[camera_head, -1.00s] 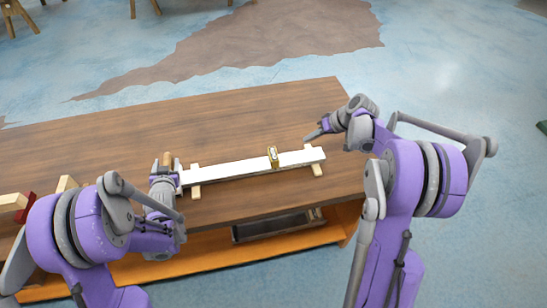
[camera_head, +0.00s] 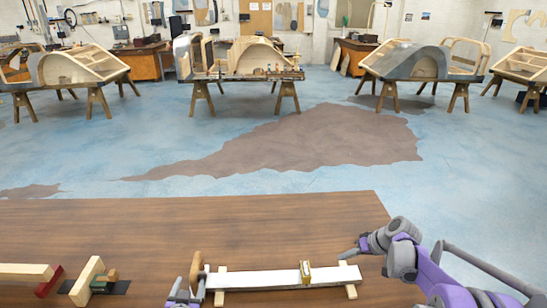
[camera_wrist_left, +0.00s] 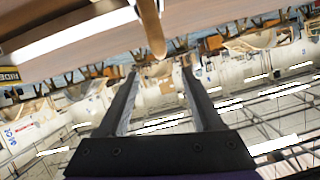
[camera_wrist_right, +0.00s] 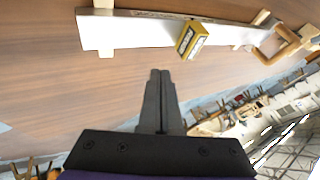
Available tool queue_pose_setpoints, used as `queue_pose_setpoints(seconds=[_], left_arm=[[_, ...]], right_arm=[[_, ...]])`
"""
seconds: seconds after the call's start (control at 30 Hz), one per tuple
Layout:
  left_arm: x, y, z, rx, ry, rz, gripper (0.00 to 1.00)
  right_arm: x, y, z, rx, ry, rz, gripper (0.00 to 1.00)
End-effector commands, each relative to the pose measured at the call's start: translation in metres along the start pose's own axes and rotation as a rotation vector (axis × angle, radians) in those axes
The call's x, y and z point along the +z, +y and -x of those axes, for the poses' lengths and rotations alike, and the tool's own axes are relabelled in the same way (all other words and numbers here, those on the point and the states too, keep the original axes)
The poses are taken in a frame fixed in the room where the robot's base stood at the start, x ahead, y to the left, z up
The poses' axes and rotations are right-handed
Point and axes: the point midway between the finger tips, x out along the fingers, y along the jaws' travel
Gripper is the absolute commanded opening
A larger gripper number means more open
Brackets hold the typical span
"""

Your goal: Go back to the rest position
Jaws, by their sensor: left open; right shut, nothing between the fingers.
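My left gripper (camera_head: 186,291) is at the bottom of the head view, just left of a brown wooden handle (camera_head: 197,264). In the left wrist view its two fingers (camera_wrist_left: 160,72) are apart. The handle (camera_wrist_left: 151,25) shows just beyond them, and I cannot tell whether it touches them. My right gripper (camera_head: 347,253) is beyond the right end of a long white piece (camera_head: 255,279). In the right wrist view its fingers (camera_wrist_right: 160,75) are together and empty, apart from the white piece.
The white piece lies on two pale wood strips on the brown table (camera_head: 120,225), with a yellow box (camera_head: 305,272) on it. A wooden block (camera_head: 87,281) and red piece (camera_head: 48,281) are at left. The table's far side is clear. Wooden bodyframes (camera_head: 80,65) stand far back.

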Motion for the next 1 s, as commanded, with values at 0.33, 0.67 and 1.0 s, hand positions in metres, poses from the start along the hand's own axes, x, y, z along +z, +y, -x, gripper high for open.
queue_pose_setpoints(seconds=[0.33, 0.67, 1.0], left_arm=[[-0.009, 0.004, 0.048, 0.042, -0.182, 0.051, 0.67], [0.002, 0.011, 0.130, 0.090, -0.413, 0.108, 0.67], [0.026, 0.020, 0.204, 0.125, -0.592, 0.145, 0.67]], right_arm=[[0.052, -0.088, 0.053, 0.165, -0.025, -0.019, 0.00], [0.149, -0.149, 0.097, 0.353, 0.017, -0.009, 0.00], [0.230, -0.161, 0.109, 0.468, 0.101, 0.025, 0.00]])
